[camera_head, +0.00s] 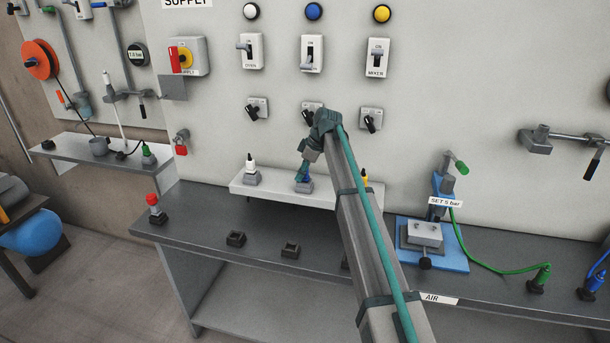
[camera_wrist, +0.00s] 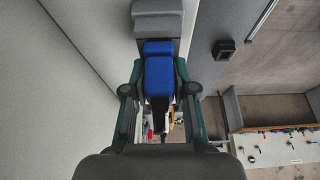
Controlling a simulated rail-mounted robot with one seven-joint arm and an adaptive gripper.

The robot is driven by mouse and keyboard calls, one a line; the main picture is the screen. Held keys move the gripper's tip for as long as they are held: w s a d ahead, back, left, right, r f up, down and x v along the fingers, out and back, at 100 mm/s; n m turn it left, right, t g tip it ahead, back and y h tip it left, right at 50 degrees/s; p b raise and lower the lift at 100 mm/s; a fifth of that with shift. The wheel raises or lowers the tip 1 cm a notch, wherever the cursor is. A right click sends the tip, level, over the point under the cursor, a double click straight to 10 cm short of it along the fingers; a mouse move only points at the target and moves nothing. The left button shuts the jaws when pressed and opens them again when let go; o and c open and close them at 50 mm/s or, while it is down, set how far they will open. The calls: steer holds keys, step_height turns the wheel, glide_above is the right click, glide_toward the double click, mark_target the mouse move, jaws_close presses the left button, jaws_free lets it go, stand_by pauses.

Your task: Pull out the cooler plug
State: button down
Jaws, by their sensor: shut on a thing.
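The blue plug (camera_head: 307,177) is at the middle grey socket (camera_head: 304,187) on the small white shelf (camera_head: 240,186), below the blue lamp and the middle switch. In the wrist view the blue plug (camera_wrist: 160,75) lies between my fingers, with the grey socket block (camera_wrist: 157,22) right beyond it. My gripper (camera_head: 303,170) reaches down onto the plug and is shut on it. The plug meets the socket; how deep it sits is hidden. My gripper also shows in the wrist view (camera_wrist: 160,85). My arm covers part of the shelf's right side.
A white plug (camera_head: 251,162) and a yellow plug (camera_head: 364,177) flank the blue one on the shelf. Empty dark sockets (camera_head: 290,250) sit on the grey bench (camera_head: 200,232) below. Switches (camera_head: 312,54) and black knobs are on the wall above. A blue-based press (camera_head: 432,245) stands right.

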steer(key=shift+r+p, duration=0.3)
steer(key=shift+r, duration=0.4)
stand_by(0.7)
steer(key=shift+r+p, duration=1.3)
steer(key=shift+r, duration=2.45)
